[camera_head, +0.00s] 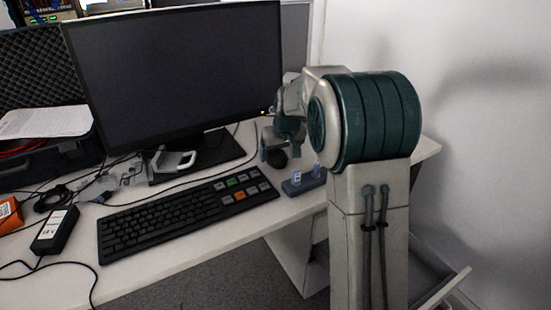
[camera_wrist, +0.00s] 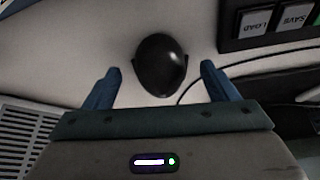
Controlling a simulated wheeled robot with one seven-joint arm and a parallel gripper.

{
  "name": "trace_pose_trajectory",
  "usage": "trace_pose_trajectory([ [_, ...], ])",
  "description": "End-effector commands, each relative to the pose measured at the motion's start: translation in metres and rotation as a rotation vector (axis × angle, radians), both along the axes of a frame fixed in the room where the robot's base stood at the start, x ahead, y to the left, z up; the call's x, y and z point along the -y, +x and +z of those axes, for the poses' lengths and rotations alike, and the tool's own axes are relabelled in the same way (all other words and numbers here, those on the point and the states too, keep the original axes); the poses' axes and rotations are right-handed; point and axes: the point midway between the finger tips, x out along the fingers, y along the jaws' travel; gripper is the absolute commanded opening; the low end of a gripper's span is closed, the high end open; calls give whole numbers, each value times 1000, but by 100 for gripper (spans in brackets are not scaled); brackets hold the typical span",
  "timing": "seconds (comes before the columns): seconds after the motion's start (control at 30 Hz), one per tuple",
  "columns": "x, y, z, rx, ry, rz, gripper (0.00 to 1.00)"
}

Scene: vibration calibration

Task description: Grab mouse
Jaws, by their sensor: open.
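The black, rounded mouse (camera_wrist: 160,65) lies on the white desk, centred in the wrist view. In the head view the mouse (camera_head: 278,158) is a dark shape beside the keyboard's right end, partly hidden by my arm. My gripper (camera_wrist: 160,68) is open, with one blue finger on each side of the mouse in the wrist view and gaps between. In the head view my gripper (camera_head: 275,147) is over the mouse area, its fingers partly hidden. How high it is above the desk cannot be told.
A black keyboard (camera_head: 185,212) with coloured keys lies left of the mouse. A monitor (camera_head: 175,75) stands behind. A small blue-grey block (camera_head: 304,182) sits on the desk (camera_head: 222,232) in front of the mouse, near the edge. A thin cable runs by the mouse.

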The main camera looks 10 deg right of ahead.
Motion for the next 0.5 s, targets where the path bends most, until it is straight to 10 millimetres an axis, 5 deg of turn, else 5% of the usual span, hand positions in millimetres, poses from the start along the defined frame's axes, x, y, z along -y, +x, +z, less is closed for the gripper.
trace_pose_trajectory([
  [0.1,-1,5,-17,-2,1,0,80],
  [0.33,-1,6,-17,0,0,0,80],
  [0.5,-1,6,-17,0,0,0,36],
])
